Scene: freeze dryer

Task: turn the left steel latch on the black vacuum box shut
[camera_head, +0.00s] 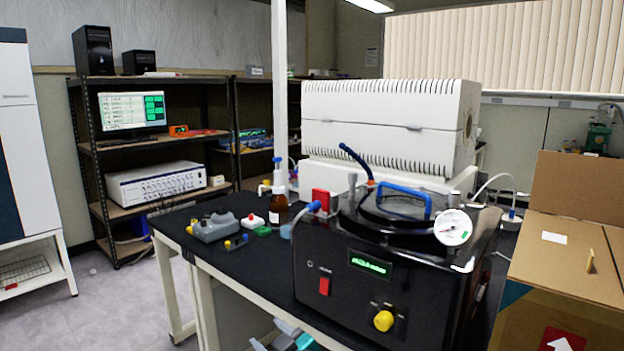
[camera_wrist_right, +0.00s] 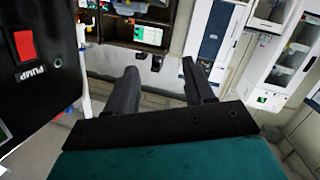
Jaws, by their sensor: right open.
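The black vacuum box (camera_head: 335,281) stands on the dark bench, with a round lid and blue handle (camera_head: 400,198) on top. A small bright steel piece (camera_head: 463,265) shows at its front right edge; I cannot tell whether it is a latch. I cannot clearly make out the left latch or how it is turned. My right gripper (camera_head: 272,338) is low at the bottom edge of the head view, below and left of the box front. In the right wrist view, the gripper (camera_wrist_right: 160,80) is open and empty, beside the box front (camera_wrist_right: 30,90). My left gripper is not in view.
A gauge (camera_head: 453,227) and hose are on the box top. A brown bottle (camera_head: 278,208) and small lab items stand left of the box. A cardboard box (camera_head: 555,265) is close on the right. A white unit (camera_head: 385,125) stands behind.

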